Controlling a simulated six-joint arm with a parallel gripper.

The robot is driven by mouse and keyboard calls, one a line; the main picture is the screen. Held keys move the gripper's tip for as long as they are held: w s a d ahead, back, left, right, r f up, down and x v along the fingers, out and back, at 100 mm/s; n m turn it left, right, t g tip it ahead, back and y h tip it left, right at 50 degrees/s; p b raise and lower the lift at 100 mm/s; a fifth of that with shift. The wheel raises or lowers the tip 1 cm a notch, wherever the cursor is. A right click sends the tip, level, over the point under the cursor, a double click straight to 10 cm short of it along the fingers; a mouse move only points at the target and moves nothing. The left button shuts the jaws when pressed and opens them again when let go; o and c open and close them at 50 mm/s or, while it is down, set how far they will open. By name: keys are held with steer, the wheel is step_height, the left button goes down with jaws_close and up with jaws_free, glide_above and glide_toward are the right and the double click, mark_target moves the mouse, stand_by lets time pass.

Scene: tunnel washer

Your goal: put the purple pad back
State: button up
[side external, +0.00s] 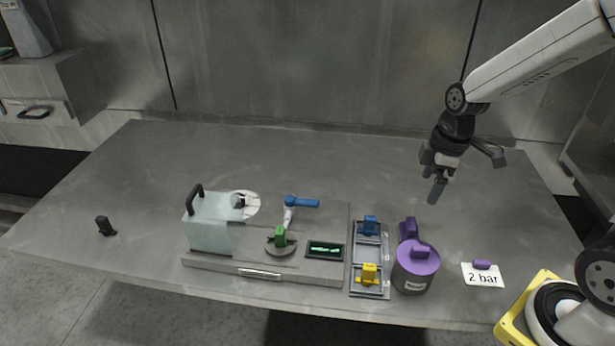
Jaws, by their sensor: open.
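Several purple things show, and I cannot tell for certain which is the pad. A purple disc with a raised grip (418,256) sits on top of a grey canister (413,284). A purple upright piece (408,229) stands just behind it, its lower part hidden. A small purple piece (482,264) lies on the white "2 bar" card (484,279). A grey tray (357,253) left of the canister holds a blue-gripped pad (370,225) at the back and a yellow-gripped pad (369,273) at the front. My gripper (438,189) is open, above and behind the canister, apart from everything.
The washer model (312,225) stands left of the tray, with a pale tunnel box (208,225), a green-gripped piece (281,238), a blue-handled lever (301,202) and a lit display (325,251). A small black object (105,226) lies far left. The back of the table (260,155) is clear.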

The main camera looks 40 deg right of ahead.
steer(key=shift+a, duration=0.1)
steer(key=s+a+f+m+t+h, duration=0.1)
steer(key=s+a+f+m, duration=0.2)
steer(key=m, duration=0.6)
steer(key=shift+s+a+f+t, duration=0.2)
steer(key=shift+a+t, duration=0.1)
steer(key=shift+a, duration=0.75)
